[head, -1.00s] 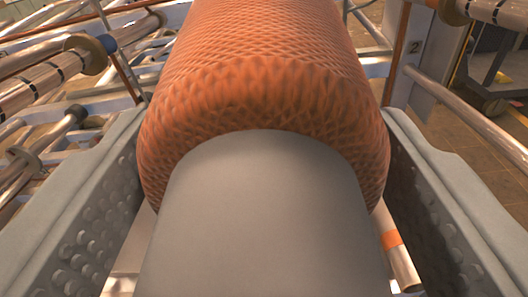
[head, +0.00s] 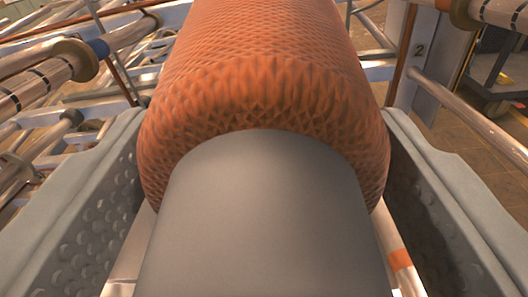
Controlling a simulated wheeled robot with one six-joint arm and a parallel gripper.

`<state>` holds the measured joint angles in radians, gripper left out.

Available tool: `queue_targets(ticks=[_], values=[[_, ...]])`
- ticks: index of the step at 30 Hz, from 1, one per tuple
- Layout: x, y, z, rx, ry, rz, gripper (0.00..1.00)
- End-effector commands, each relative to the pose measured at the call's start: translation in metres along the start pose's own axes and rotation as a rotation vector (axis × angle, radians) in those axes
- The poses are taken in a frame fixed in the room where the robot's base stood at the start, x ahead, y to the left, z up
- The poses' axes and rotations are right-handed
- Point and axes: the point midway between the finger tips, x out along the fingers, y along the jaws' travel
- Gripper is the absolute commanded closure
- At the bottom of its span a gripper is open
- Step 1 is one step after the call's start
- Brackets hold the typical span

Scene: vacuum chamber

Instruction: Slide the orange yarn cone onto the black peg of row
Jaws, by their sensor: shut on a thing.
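The orange yarn cone (head: 270,75) fills the upper middle of the view, its textured yarn pointing away from me. A smooth grey tube (head: 262,220) stands out of its near end towards the camera. My gripper (head: 264,150) is shut on the cone, one dimpled grey jaw on each side. At the left, a shiny bar (head: 35,85) carries black bands and ends in a tan disc with a blue collar. I cannot tell whether it is the black peg. The cone hides whatever lies straight ahead of it.
Metal rails and bars crowd the left. At the right stand a pale post marked 2 (head: 419,50), another banded bar (head: 495,14) and a long slanting rail (head: 470,115). Tiled floor shows at the right.

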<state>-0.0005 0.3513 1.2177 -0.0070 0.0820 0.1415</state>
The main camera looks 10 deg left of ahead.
Motion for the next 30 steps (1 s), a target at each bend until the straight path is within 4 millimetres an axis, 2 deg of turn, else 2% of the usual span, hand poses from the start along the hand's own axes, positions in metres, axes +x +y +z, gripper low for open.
queue_targets(ticks=[30], values=[[0.030, 0.000, -0.001, 0.000, 0.002, 0.000, 0.86]])
